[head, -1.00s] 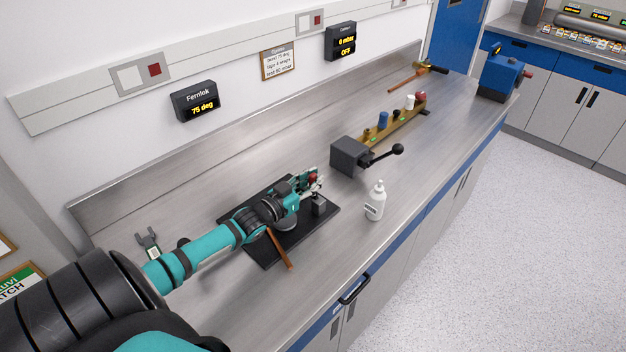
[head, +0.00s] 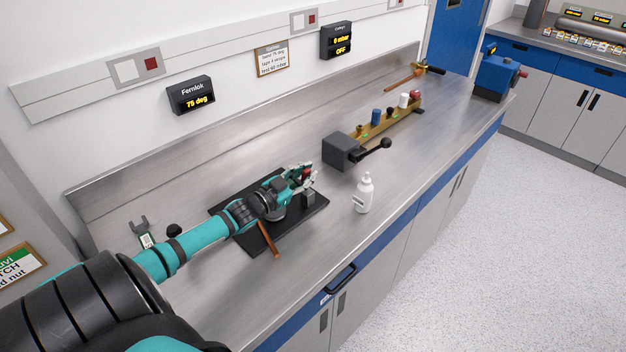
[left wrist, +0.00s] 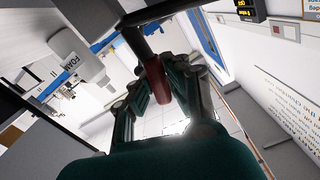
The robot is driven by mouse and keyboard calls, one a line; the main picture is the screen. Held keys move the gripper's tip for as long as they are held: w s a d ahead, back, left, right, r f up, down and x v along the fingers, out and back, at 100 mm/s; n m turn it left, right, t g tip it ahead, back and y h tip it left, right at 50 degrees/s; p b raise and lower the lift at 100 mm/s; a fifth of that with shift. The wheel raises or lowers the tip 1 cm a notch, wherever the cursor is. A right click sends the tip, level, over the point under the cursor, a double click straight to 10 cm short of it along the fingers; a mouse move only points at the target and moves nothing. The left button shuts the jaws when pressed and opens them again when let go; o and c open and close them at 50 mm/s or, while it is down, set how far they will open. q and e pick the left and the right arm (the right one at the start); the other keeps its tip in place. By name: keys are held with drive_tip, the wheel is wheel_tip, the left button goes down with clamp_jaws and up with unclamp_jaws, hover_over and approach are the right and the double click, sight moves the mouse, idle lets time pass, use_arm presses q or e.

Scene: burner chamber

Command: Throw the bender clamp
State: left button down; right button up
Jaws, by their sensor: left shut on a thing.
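The bender stands on a black base plate (head: 298,222) on the steel bench, and my left arm hides much of it. A grey block (head: 309,199) and a copper-coloured tube (head: 268,239) show at the plate. My left gripper (head: 302,177) is above the plate, shut on a red handle (head: 306,172), which I take to be the clamp lever's grip. In the left wrist view the red handle (left wrist: 155,80) sits between the fingers, on the end of a dark bar (left wrist: 135,40). My right gripper is out of view.
A white bottle (head: 363,195) stands right of the plate. Beyond it are a dark box with a black-knobbed lever (head: 386,143) and a brass rail (head: 393,125) with several fittings. A display (head: 190,96) on the wall reads 75 deg. The bench front is mostly clear.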

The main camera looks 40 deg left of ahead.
use_arm(q)
drive_tip(key=shift+d+m, duration=0.45)
drive_tip(key=shift+m, duration=0.05)
drive_tip(key=m, duration=0.1)
drive_tip(key=d+m, duration=0.1)
drive_tip(key=m, duration=0.1)
drive_tip(key=shift+s+d+f+m, duration=0.1)
drive_tip(key=shift+d+f+m, duration=0.2)
drive_tip(key=shift+f, duration=0.1)
drive_tip(key=shift+d+f+m, duration=0.1)
drive_tip(key=shift+d+m, duration=0.05)
drive_tip(key=shift+m, duration=0.25)
drive_tip(key=shift+d+f+m, duration=0.2)
drive_tip(key=shift+d+m, duration=0.1)
drive_tip(key=shift+m, duration=0.4)
drive_tip(key=shift+s+d+f+m+b, duration=0.1)
drive_tip(key=shift+d+f+m+b, duration=0.15)
drive_tip(key=shift+m, duration=0.25)
drive_tip(key=shift+d+f+m+b, duration=0.1)
drive_tip(key=shift+m+b, duration=0.2)
drive_tip(key=shift+m, duration=0.2)
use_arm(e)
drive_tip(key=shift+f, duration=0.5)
